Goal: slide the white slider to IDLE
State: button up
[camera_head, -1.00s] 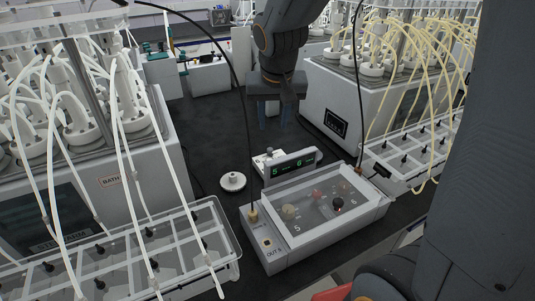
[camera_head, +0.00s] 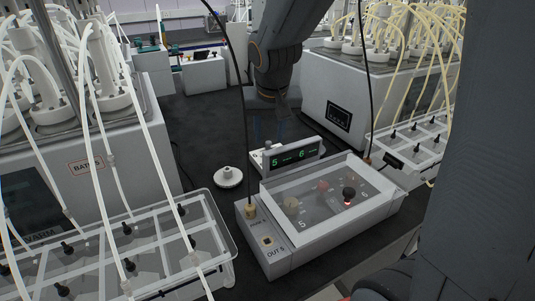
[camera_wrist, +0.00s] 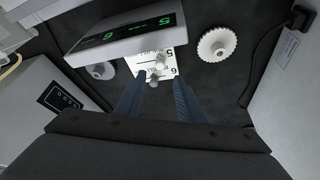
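A small white plate (camera_wrist: 154,66) with the marks 5 and 6 lies behind the display box in the wrist view. Small light knobs (camera_wrist: 157,70) stand on it; I take one as the white slider, but cannot tell which, and I cannot read an IDLE mark. In the head view the plate (camera_head: 258,160) is mostly hidden by the display box. My gripper (camera_wrist: 155,86) is open and empty, its two blue fingers apart and pointing at the plate, with the knobs ahead between them. It also shows in the head view (camera_head: 269,128), above and behind the display.
The display box (camera_head: 295,153) reads 5 and 6 in green and stands close beside my fingers. A clear-lidded control box (camera_head: 325,200) is in front of it. A round white ridged knob (camera_head: 228,177) stands on the dark bench. Reactor units flank both sides.

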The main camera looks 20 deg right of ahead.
jog(key=x, duration=0.7)
jog(key=shift+f, duration=0.2)
grip_shut()
